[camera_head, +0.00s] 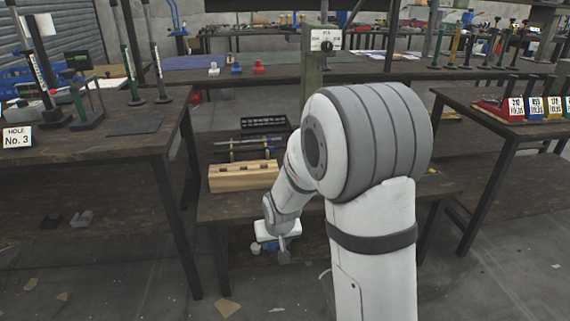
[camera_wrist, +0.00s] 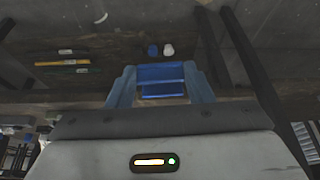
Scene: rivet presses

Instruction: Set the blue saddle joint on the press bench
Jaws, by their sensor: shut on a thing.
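My gripper (camera_wrist: 160,72) is shut on the blue saddle joint (camera_wrist: 161,89), which shows as a blue block between the two fingers in the wrist view. In the head view my gripper (camera_head: 283,251) hangs low at the front edge of the middle bench (camera_head: 225,208), apart from its top. The held joint cannot be made out clearly there. A green press column with a dial plate (camera_head: 325,40) rises behind my arm, which hides much of the middle bench.
A wooden block (camera_head: 243,176) and a black crate (camera_head: 264,124) are on the middle bench. White (camera_head: 214,68), blue (camera_head: 236,68) and red (camera_head: 259,68) pieces stand on the back bench. The left bench (camera_head: 85,140) has a "HOLE No. 3" sign (camera_head: 17,137). Coloured, labelled bins (camera_head: 535,107) stand right.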

